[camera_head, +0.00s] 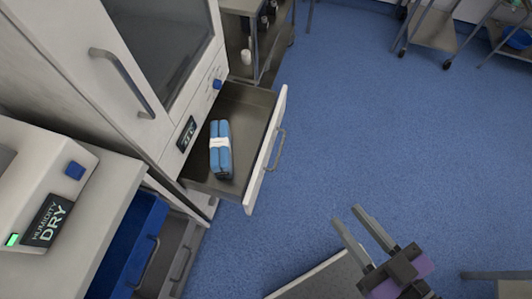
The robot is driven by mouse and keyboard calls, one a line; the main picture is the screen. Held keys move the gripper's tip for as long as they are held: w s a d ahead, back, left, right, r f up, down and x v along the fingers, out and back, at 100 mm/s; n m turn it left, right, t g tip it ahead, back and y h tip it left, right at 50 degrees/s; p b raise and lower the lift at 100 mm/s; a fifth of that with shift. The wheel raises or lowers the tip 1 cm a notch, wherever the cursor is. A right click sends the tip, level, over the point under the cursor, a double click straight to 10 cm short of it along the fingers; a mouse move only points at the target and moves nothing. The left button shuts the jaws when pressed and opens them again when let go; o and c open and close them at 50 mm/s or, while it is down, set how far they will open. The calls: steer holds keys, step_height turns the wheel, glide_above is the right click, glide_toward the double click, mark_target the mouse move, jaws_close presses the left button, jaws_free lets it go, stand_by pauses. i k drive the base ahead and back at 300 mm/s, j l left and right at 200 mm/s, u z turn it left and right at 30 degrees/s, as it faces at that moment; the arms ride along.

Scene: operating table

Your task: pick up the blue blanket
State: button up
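The blue blanket (221,163) is a small folded bundle with a white band around its middle. It lies inside an open drawer (255,105) of the white cabinet, near the drawer's middle. My gripper (352,220) is at the lower right, well to the right of and below the drawer in the picture. Its two grey fingers are apart with nothing between them, and the floor shows behind them. The blanket is fully in view and apart from my gripper.
The drawer front with its handle (277,150) stands out between blanket and gripper. The white cabinet (130,75) rises left of the drawer.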

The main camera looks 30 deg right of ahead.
mark_target(221, 155)
steer(key=i+j+u, duration=0.1)
steer(key=j+u, duration=0.15)
steer(key=j, duration=0.15)
steer(key=i+j+u, duration=0.25)
steer(key=j, duration=0.2)
steer(key=j+u, duration=0.25)
steer(key=j, duration=0.15)
